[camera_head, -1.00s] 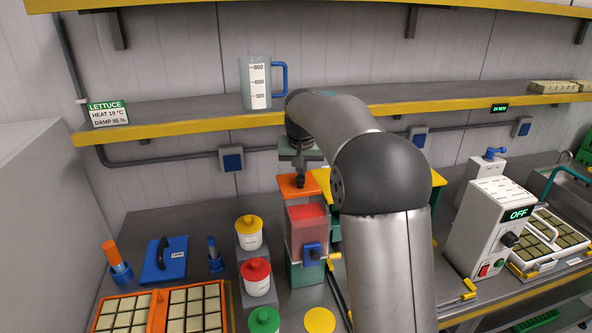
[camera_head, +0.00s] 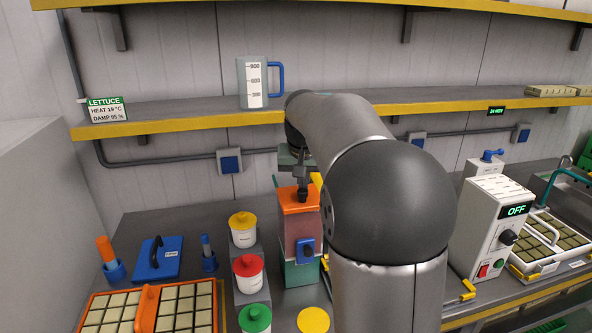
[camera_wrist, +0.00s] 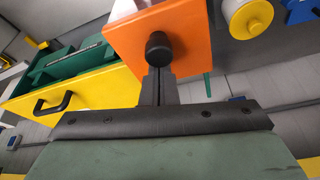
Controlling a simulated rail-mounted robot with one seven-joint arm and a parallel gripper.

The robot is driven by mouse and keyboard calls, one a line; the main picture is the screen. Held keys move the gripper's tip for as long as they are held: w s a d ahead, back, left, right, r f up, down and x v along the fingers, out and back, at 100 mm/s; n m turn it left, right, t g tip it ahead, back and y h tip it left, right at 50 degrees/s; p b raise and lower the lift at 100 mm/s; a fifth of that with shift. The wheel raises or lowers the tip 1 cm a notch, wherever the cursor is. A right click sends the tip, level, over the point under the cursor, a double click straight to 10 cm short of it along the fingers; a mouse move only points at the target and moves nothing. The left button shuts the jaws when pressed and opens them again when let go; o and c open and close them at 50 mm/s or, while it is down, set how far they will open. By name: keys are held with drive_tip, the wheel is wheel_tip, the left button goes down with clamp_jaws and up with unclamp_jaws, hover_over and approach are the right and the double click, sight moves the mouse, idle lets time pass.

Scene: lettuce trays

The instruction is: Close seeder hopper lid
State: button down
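The orange hopper lid (camera_head: 291,207) lies over the top of the seeder's clear reddish hopper (camera_head: 291,233) and looks about level. Whether it sits fully flush is unclear. The lid fills the top of the wrist view (camera_wrist: 190,38), with its black knob (camera_wrist: 158,46) facing the camera. The seeder has a green base (camera_head: 302,273) and a blue dial block (camera_head: 306,250). My gripper (camera_head: 302,195) is above the lid beside the knob. In the wrist view its fingers (camera_wrist: 158,72) are together, with tips close to the knob; contact is unclear.
Yellow-, red- and green-lidded jars (camera_head: 243,230) stand just left of the seeder. A yellow panel with a black handle (camera_wrist: 75,98) shows beside the lid in the wrist view. The shelf (camera_head: 190,130) runs behind, with a measuring jug (camera_head: 252,82) on it. My arm hides the area right of the seeder.

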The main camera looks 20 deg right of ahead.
drive_tip(key=w, duration=0.1)
drive_tip(key=w+d+p, duration=0.1)
drive_tip(key=w+p, duration=0.1)
drive_tip(key=shift+w+d+r, duration=0.3)
drive_tip(key=shift+d, duration=0.1)
drive_tip(key=b+v, duration=0.1)
drive_tip(key=v, duration=0.8)
drive_tip(key=shift+s+a+r, duration=0.2)
drive_tip(key=s+a+f+n+g, duration=0.1)
drive_tip(key=s+a+f, duration=0.4)
drive_tip(key=s, duration=0.5)
drive_tip(key=s+a+f+n+y, duration=0.1)
drive_tip(key=s+a+f, duration=0.4)
drive_tip(key=s+f, duration=0.5)
drive_tip(key=s+a+f+n+g, duration=0.1)
drive_tip(key=s+a+f+n, duration=0.2)
drive_tip(key=s+a+f, duration=0.2)
drive_tip(key=s+f, duration=0.3)
drive_tip(key=s, duration=0.3)
drive_tip(key=shift+g+y, duration=0.3)
drive_tip(key=shift+a+r, duration=0.1)
drive_tip(key=shift+a, duration=0.05)
